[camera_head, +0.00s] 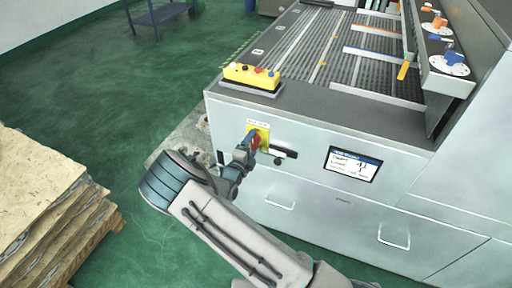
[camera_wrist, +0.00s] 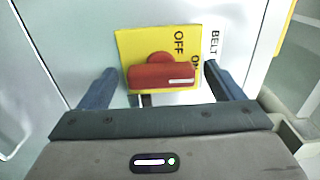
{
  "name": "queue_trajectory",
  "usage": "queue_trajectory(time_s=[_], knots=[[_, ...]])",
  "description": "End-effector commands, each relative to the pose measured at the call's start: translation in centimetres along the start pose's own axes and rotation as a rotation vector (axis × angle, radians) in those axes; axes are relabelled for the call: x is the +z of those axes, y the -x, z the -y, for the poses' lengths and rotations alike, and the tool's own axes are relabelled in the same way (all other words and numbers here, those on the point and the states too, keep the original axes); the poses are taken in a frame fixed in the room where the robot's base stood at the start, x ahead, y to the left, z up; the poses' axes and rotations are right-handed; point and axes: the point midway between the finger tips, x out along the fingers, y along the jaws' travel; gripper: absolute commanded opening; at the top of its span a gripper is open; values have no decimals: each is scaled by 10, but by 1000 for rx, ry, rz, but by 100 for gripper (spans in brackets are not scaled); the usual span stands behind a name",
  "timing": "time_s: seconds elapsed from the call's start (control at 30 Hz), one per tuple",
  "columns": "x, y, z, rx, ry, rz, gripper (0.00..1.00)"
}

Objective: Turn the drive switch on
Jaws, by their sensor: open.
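The drive switch is a red rotary handle (camera_wrist: 162,76) on a yellow plate (camera_wrist: 130,45) marked OFF and ON, with a white label reading BELT beside it in the wrist view. Its handle lies roughly crosswise between my fingers, with its white mark toward the right end, near the ON lettering. In the head view the yellow plate (camera_head: 263,135) is on the machine's front panel, partly hidden by my gripper (camera_head: 248,146). My gripper (camera_wrist: 158,88) is open, one finger to each side of the handle. I cannot tell whether either finger touches it.
A yellow button box (camera_head: 250,76) sits on the machine's top corner. A screen (camera_head: 353,165) and drawer handles (camera_head: 394,238) are on the front panel to the right. Stacked slabs (camera_head: 50,205) stand at left.

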Motion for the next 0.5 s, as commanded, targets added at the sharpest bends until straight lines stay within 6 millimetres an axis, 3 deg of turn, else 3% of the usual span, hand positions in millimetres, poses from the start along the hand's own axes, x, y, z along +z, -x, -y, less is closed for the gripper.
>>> queue_trajectory(time_s=[0.17, 0.5], knots=[[1, 13, -1, 1, -1, 2, 87], [0, 87, -2, 1, -1, 3, 87]])
